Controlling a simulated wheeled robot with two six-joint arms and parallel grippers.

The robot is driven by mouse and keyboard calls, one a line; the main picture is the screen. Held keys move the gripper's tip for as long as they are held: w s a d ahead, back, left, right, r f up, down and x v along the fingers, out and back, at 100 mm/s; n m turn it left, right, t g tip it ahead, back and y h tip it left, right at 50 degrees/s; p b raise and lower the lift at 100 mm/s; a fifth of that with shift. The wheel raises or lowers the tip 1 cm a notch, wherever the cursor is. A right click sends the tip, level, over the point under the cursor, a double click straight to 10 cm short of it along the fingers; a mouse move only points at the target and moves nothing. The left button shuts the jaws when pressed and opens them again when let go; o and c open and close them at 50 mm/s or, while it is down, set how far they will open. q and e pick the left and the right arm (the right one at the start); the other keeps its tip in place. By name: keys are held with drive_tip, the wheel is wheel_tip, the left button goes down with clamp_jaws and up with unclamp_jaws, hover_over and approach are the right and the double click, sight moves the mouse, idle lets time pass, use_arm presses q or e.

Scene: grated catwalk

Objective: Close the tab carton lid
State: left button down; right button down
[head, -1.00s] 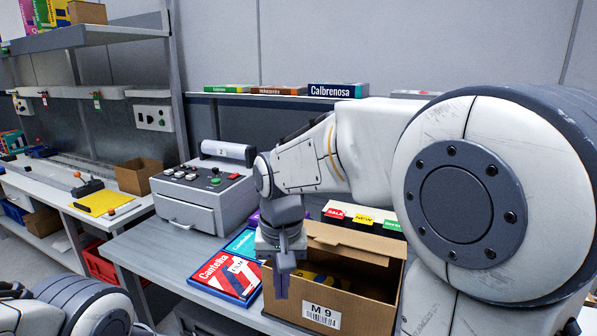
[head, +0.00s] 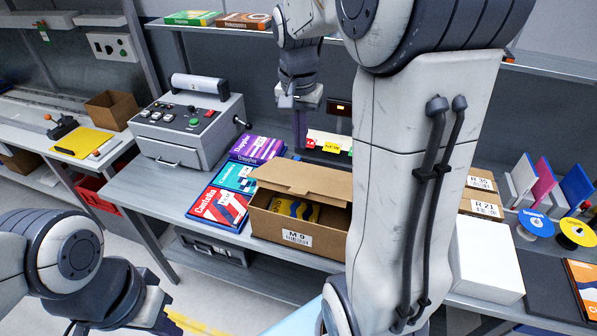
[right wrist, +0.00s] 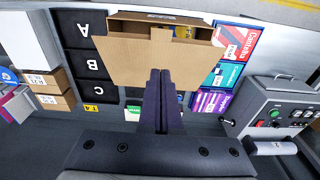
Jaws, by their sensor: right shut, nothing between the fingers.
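The brown tab carton (head: 330,241), labelled M 9, stands on the grey bench. Its lid (head: 300,178) is hinged along the back and slopes partway over the opening, leaving a gap at the front. A yellow and blue item (head: 295,209) shows inside. My right gripper (head: 300,138) is shut and empty, pointing down behind the carton. In the right wrist view its closed fingers (right wrist: 160,75) overlap the near edge of the lid panel (right wrist: 150,60); I cannot tell whether they touch. My left arm is at the lower left; its fingers are not seen.
Red, teal and purple boxes (head: 218,207) lie left of the carton, beside a grey control machine (head: 190,130). A white box (head: 488,260) and brown boxes (head: 482,205) are at the right. My right arm hides the carton's right end.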

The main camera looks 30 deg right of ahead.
drive_tip(key=p, duration=0.2)
hover_over(299, 189)
drive_tip(key=d, duration=0.1)
drive_tip(key=f, duration=0.7)
drive_tip(key=shift+w+f, duration=0.15)
drive_tip(key=shift+w, duration=0.1)
drive_tip(key=f, duration=0.2)
drive_tip(key=s+a+f+p, duration=0.1)
drive_tip(key=shift+a, duration=0.1)
drive_tip(key=shift+a+f, duration=0.1)
drive_tip(key=shift+f, duration=0.35)
